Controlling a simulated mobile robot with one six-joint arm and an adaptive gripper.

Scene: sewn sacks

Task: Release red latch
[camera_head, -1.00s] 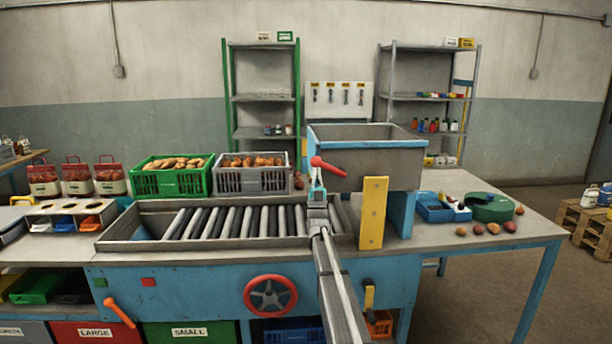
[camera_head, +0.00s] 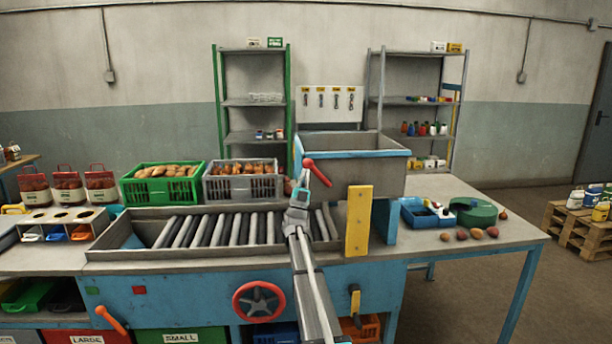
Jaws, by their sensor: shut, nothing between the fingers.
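The red latch (camera_head: 318,173) is a red lever on the front left of the grey and blue hopper (camera_head: 365,166). It slopes from a rounded upper-left end down to the right. My gripper (camera_head: 304,176) is shut and empty. Its tips are just beside the latch's upper-left end and overlap it closely in the picture; I cannot tell whether they touch.
A yellow plate (camera_head: 358,221) stands right of my arm. The roller conveyor (camera_head: 215,229) lies left and below. Green (camera_head: 160,190) and grey (camera_head: 243,187) crates of produce stand behind it. A red handwheel (camera_head: 259,301) is on the blue front.

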